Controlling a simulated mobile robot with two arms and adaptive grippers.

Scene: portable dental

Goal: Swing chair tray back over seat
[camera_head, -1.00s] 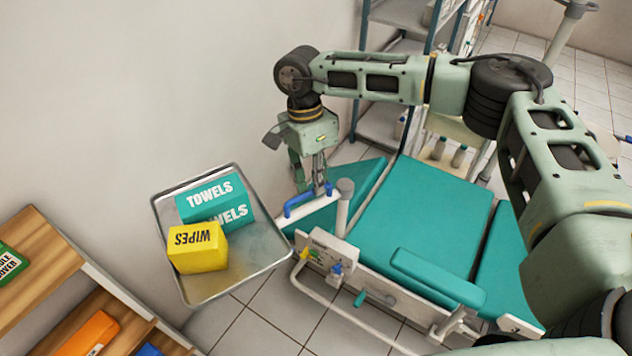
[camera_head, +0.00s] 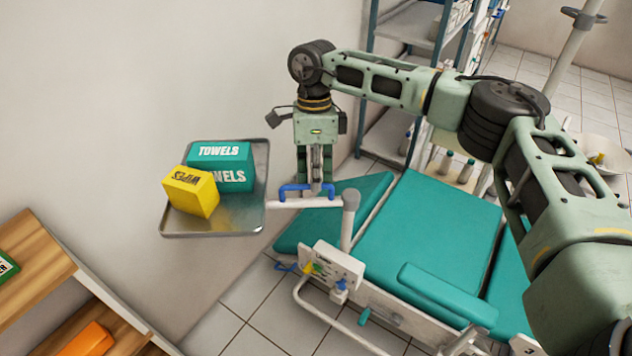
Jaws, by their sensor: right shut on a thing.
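The metal chair tray (camera_head: 236,224) hangs to the left of the teal dental chair, close to the wall. It carries a teal towels box (camera_head: 222,166) and a yellow wipes box (camera_head: 191,191). A short white arm (camera_head: 328,202) with a blue handle (camera_head: 291,190) joins the tray to a grey-capped post (camera_head: 350,203) beside the chair. My right gripper (camera_head: 314,188) points down and is shut on the blue handle. The chair seat (camera_head: 425,235) is teal and bare. My left gripper is not in view.
A padded teal armrest (camera_head: 447,294) and a control box (camera_head: 334,262) line the chair's near side. A wooden shelf (camera_head: 40,262) stands at lower left. Metal shelving (camera_head: 388,130) stands behind the chair. Tiled floor shows between them.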

